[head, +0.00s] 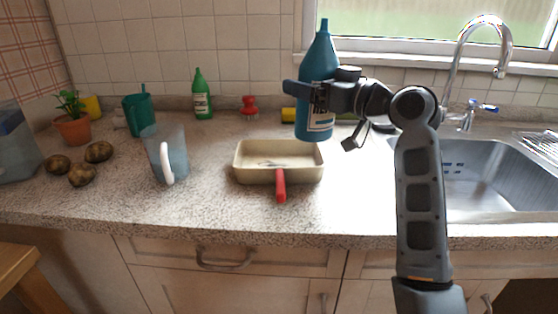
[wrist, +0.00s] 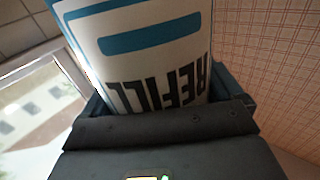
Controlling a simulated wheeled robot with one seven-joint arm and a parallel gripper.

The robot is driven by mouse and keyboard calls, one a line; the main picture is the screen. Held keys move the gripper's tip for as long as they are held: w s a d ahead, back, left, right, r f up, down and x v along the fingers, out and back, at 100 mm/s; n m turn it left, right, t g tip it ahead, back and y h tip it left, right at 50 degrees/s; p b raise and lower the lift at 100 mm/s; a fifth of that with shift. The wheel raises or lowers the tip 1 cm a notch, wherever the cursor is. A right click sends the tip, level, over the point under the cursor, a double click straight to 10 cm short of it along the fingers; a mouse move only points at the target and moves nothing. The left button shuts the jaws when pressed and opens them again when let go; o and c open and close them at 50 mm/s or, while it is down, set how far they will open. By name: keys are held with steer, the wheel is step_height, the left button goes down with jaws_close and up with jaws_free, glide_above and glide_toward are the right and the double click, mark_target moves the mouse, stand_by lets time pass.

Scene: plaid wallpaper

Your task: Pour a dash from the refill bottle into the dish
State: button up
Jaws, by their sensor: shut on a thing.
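The refill bottle (head: 318,62) is blue with a narrow spout and a white label. My gripper (head: 308,93) is shut around it and holds it nearly upright above the counter, just behind the right part of the dish. In the wrist view the label of the refill bottle (wrist: 150,70), with "REFILL" upside down, fills the space between the jaws of my gripper (wrist: 165,105). The dish (head: 245,176) is a cream rectangular pan on the counter with a red handle pointing to the front. Something thin and greyish shows on its floor, too small to make out.
A clear jug (head: 168,150) with a white handle stands left of the dish. Behind are a green bottle (head: 202,97), a red object (head: 249,107) and a teal can (head: 137,114). Several potatoes (head: 82,174) lie at left. The sink (head: 480,175) is at right.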

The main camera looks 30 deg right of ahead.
steer(key=w+a+f+n+g+y+b, duration=0.1)
steer(key=a+y, duration=0.1)
steer(key=a, duration=0.4)
steer(key=w+a+f+n+g+y+b, duration=0.1)
steer(key=w+a+n+y, duration=0.1)
steer(key=a, duration=0.5)
steer(key=shift+w+n+y, duration=0.25)
steer(key=shift+n+y, duration=0.05)
